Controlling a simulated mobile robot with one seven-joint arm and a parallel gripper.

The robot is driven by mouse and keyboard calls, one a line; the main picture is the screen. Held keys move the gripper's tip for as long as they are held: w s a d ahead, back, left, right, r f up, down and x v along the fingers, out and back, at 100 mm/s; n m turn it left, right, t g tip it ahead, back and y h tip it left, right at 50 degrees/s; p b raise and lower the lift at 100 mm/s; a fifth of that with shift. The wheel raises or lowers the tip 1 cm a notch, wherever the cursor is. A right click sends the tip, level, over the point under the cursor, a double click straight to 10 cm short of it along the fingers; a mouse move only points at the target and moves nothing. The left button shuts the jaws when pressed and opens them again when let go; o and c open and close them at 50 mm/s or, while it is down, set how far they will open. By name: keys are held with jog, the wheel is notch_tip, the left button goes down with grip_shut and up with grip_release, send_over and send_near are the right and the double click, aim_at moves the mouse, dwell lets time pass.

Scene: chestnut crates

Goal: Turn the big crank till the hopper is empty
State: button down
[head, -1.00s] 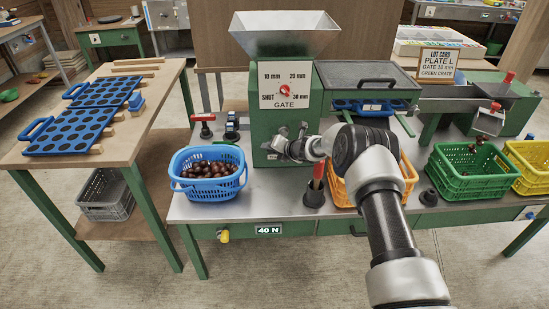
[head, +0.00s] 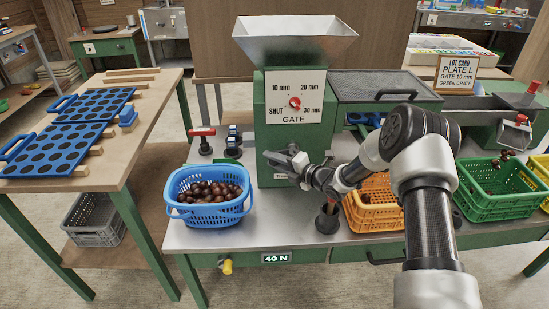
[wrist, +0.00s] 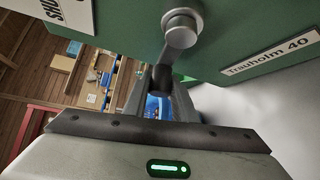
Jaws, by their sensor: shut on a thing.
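The big crank shows in the wrist view as a metal arm (wrist: 181,38) on a round hub, on the green machine's front. My gripper (wrist: 160,92) is shut on its dark handle. In the head view my gripper (head: 284,160) is low in front of the green machine (head: 265,140) and covers most of the crank. The metal hopper (head: 295,42) sits on top; I see no chestnuts in its visible part, and its bottom is hidden. The gate dial (head: 295,102) has a red knob; its exact setting is unclear.
A blue basket of chestnuts (head: 208,210) stands left of my gripper. An orange crate (head: 372,218) is partly behind my arm. A green crate (head: 470,210) at right has a few chestnuts near its back rim. A red-handled clamp (head: 202,138) stands behind the basket.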

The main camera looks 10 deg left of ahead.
jog(key=shift+a+r, duration=0.15)
jog(key=c, duration=1.5)
grip_release()
jog(key=shift+o, duration=0.2)
